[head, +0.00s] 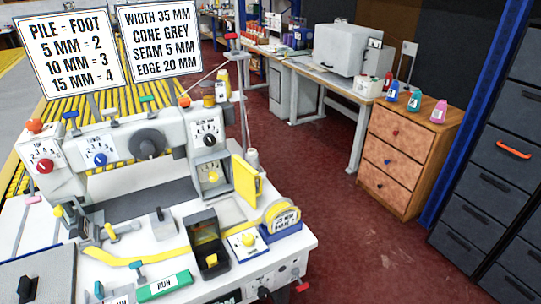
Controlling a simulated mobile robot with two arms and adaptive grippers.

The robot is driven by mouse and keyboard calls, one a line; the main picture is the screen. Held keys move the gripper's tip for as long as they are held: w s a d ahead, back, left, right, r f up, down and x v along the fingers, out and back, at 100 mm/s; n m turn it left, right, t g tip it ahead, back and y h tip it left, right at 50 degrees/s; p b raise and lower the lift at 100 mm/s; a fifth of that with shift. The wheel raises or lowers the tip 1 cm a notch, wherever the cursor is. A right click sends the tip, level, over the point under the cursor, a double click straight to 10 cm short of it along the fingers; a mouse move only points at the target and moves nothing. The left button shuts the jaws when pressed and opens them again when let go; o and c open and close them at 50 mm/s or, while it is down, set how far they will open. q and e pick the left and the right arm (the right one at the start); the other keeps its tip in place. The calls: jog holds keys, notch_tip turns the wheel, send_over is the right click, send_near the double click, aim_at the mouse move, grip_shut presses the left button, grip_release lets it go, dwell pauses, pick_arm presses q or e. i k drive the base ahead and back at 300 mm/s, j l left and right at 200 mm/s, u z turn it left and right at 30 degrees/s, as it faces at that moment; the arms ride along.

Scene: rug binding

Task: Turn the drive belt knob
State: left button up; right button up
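A white sewing machine (115,145) stands on a white table at the left in the head view. It carries several knobs, and no readable label tells which is the drive belt knob. A yellow knob (212,177) sits in a recess on the right end, beside an open yellow cover (246,178). Above it is a black knob (209,140) on a white dial. A large dark round knob (147,144), a blue knob (99,159) and a red knob (44,166) are on the front. Neither of my grippers is in view.
On the table are a dark box (208,245) with a yellow knob in it, a yellow tape (130,258), a green RUN block (164,285) and a yellow tape holder (281,218). Two signs (68,52) stand behind. The red floor (330,200) to the right is clear.

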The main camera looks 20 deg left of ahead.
aim_at(212, 176)
jog(key=u, duration=0.5)
jog(key=i+l+u, duration=0.1)
jog(key=u, duration=0.35)
jog(key=i+l+u, duration=0.1)
jog(key=u, duration=0.4)
jog(key=i+l+u, duration=0.2)
jog(key=l+u, duration=0.15)
jog(key=l, duration=0.2)
jog(key=i+l+u, duration=0.1)
jog(key=l+u, duration=0.2)
jog(key=l, duration=0.3)
jog(key=l+u, duration=0.35)
jog(key=l, duration=1.5)
jog(key=i+u, duration=0.05)
jog(key=i, duration=0.05)
